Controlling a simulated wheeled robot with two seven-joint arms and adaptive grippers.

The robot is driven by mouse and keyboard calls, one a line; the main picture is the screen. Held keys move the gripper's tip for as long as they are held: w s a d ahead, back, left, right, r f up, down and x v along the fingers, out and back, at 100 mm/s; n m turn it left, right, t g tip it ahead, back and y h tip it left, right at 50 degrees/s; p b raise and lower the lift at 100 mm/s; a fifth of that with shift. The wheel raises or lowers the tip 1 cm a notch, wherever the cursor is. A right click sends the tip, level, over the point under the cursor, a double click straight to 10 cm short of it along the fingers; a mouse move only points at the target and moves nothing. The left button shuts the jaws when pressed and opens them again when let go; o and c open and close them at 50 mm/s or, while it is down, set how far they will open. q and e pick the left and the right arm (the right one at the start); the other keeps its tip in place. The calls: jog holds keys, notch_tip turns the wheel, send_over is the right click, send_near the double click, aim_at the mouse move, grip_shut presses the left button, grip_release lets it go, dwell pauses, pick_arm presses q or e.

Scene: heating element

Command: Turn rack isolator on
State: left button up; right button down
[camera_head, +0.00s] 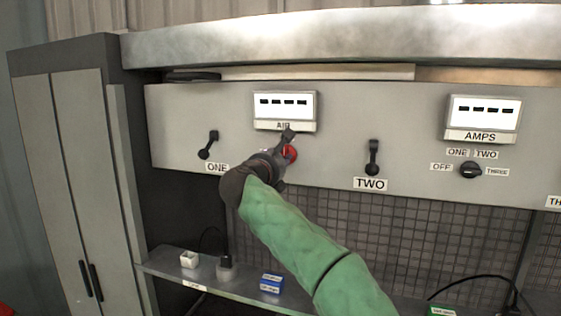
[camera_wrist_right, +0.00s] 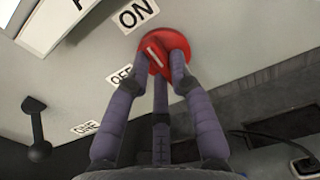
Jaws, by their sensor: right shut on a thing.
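The rack isolator is a red rotary knob (camera_head: 290,153) on the grey panel, below the AIR display. It also shows in the right wrist view (camera_wrist_right: 163,50), with an ON label (camera_wrist_right: 138,14) above it and a partly hidden OFF label (camera_wrist_right: 122,75) to its lower left. A pale mark on the knob slants between the fingers. My right gripper (camera_head: 283,150) is at the panel, its fingers (camera_wrist_right: 160,65) closed around the knob's red grip. In the head view the gripper covers much of the knob. My left gripper is not in view.
Black levers stand at ONE (camera_head: 208,145) and TWO (camera_head: 373,157) either side of the knob. A black selector (camera_head: 470,170) sits under the AMPS display (camera_head: 483,117) at the right. A shelf (camera_head: 245,284) below holds small boxes. A tall grey cabinet (camera_head: 75,170) stands at the left.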

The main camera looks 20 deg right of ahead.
jog(key=shift+f, duration=0.1)
jog(key=c, duration=1.1)
grip_release()
jog(key=v, duration=1.2)
jog(key=shift+w, duration=0.1)
